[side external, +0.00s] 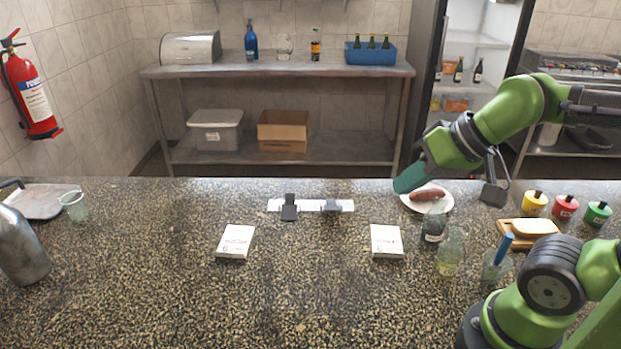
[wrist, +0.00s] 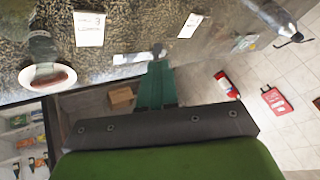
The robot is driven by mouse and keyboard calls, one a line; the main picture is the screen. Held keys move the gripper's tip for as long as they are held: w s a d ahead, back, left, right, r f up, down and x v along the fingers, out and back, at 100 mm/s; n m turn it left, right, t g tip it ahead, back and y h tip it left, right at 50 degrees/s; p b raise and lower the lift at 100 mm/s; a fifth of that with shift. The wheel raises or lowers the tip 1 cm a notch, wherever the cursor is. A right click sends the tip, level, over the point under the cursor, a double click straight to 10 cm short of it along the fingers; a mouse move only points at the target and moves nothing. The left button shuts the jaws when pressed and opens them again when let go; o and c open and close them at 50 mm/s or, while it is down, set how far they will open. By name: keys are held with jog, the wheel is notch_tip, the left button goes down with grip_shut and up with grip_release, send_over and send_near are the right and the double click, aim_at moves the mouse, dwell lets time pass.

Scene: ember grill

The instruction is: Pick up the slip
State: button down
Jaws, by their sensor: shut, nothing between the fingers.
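A flat white strip (side external: 312,205), which may be the slip, lies near the back of the speckled counter. Two dark clip-like pieces (side external: 289,207) (side external: 331,206) sit on it. The strip shows partly in the wrist view (wrist: 128,58), beyond my fingertips. Two white printed pads lie nearer the front, one on the left (side external: 235,241) and one on the right (side external: 387,241). I cannot tell for certain which is the slip. My gripper (side external: 404,182) is shut and empty, in the air by the plate, right of the strip. Its green fingers (wrist: 158,68) show together in the wrist view.
A plate (side external: 445,207) with a sausage (side external: 427,194) is close to my gripper. A dark jar (side external: 434,226), glasses (side external: 451,252) and colored pots (side external: 566,206) stand to the right. A metal bottle (side external: 23,250) is at the left. The counter's front middle is clear.

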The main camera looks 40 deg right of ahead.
dwell(0.4)
jog(key=c, duration=1.6)
grip_release()
